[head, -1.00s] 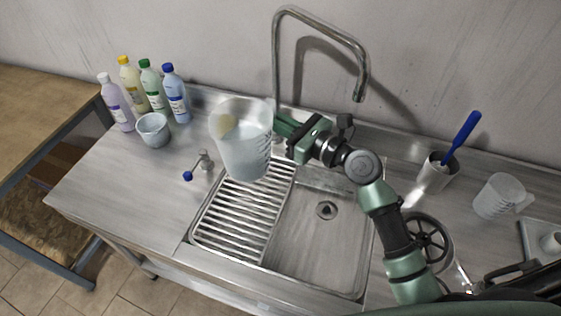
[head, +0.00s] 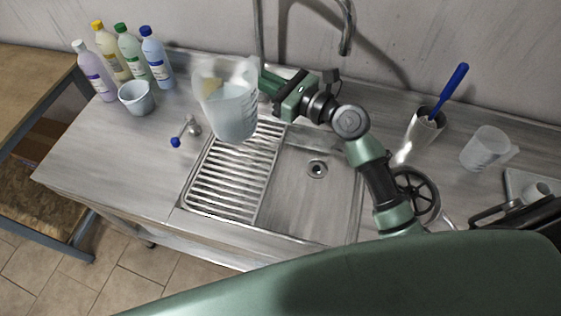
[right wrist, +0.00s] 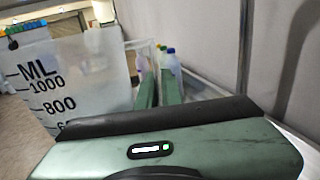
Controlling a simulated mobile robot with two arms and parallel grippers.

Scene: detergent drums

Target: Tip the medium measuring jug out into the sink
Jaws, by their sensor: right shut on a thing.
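A translucent measuring jug (head: 232,118) is held in the air above the back left of the sink's ribbed drainer, tilted slightly in the head view. Its lower part looks pale blue; I cannot tell how much is inside. The jug also shows in the right wrist view (right wrist: 85,85), with black ML marks including 1000 and 800. My right gripper (head: 270,85) is shut on the jug at its right side; its fingers (right wrist: 158,85) show in the wrist view. The steel sink (head: 305,212) has an empty-looking basin with a round drain. My left gripper is not in view.
A tall tap (head: 347,30) rises behind the sink. Several bottles (head: 130,55) and a small pale pot (head: 136,98) stand at the left. A blue-handled brush in a steel cup (head: 424,128) and another clear jug (head: 484,148) stand at the right. The left counter front is clear.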

